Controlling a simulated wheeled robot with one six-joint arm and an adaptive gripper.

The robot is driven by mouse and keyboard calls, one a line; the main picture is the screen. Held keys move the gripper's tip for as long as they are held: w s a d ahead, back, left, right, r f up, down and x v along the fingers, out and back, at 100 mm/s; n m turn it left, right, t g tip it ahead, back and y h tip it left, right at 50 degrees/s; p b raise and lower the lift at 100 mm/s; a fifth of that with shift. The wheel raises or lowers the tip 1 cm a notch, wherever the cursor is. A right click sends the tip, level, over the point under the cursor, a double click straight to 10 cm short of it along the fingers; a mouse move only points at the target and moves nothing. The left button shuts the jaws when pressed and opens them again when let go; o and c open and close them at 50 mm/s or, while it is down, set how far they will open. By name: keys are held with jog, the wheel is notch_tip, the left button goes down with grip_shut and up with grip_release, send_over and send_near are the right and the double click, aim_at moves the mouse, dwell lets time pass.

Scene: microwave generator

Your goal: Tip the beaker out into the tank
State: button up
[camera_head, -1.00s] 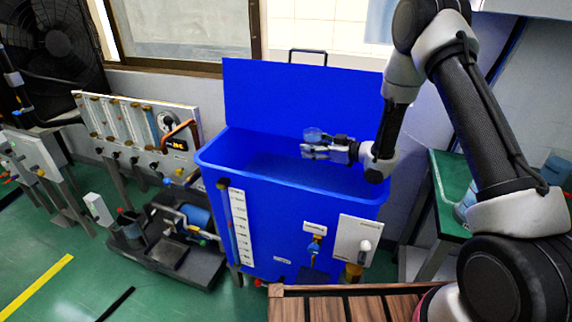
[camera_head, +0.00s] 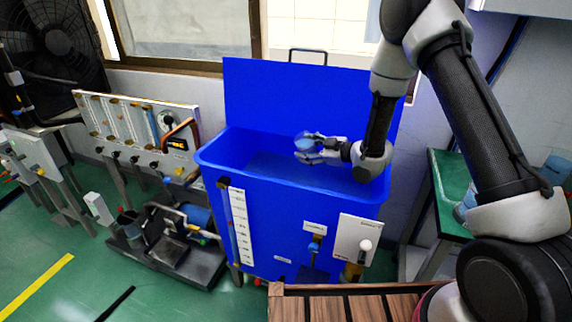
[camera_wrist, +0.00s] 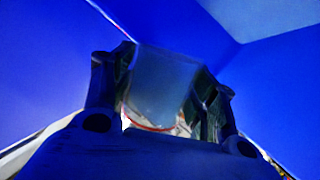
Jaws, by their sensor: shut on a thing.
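The tank (camera_head: 215,159) is a deep blue open box with its blue lid raised at the back. My gripper (camera_head: 308,150) is over the tank's opening in the head view, reaching in from the right. It is shut on the beaker (camera_head: 304,141), a clear bluish vessel that looks tilted. In the wrist view the beaker (camera_wrist: 163,85) sits between the two dark fingers of my gripper (camera_wrist: 160,95), with blue tank walls all around. A reddish rim line and a pale patch show at its lower edge. I cannot tell how much liquid it holds.
A panel with tubes and gauges (camera_head: 140,135) and a dark pump unit (camera_head: 165,250) stand left of the tank. A wooden slatted top (camera_head: 340,306) is in front. A green-topped table (camera_head: 450,190) is at the right, behind my arm.

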aim_at(297, 136)
jog(key=shift+s+a+r+n+h, duration=0.4)
jog(key=shift+a+r+n, duration=0.1)
jog(key=shift+n, duration=0.2)
dwell(0.5)
jog(key=shift+r+n+t, duration=0.25)
jog(key=shift+n+t, duration=0.05)
jog(key=shift+n, duration=0.1)
dwell(0.5)
jog(key=shift+r+n+h+p, duration=0.6)
jog(key=shift+r+n+p, duration=0.05)
jog(key=shift+n+p, duration=0.2)
dwell(1.0)
jog(key=shift+r+n+t+h+p, duration=0.35)
jog(key=shift+r+n+t+h, duration=0.35)
jog(key=shift+r+n, duration=0.35)
dwell(1.6)
jog(key=shift+s+a+r+n+t+h, duration=0.3)
jog(key=shift+s+a+n, duration=0.2)
jog(key=shift+n, duration=0.2)
dwell(0.7)
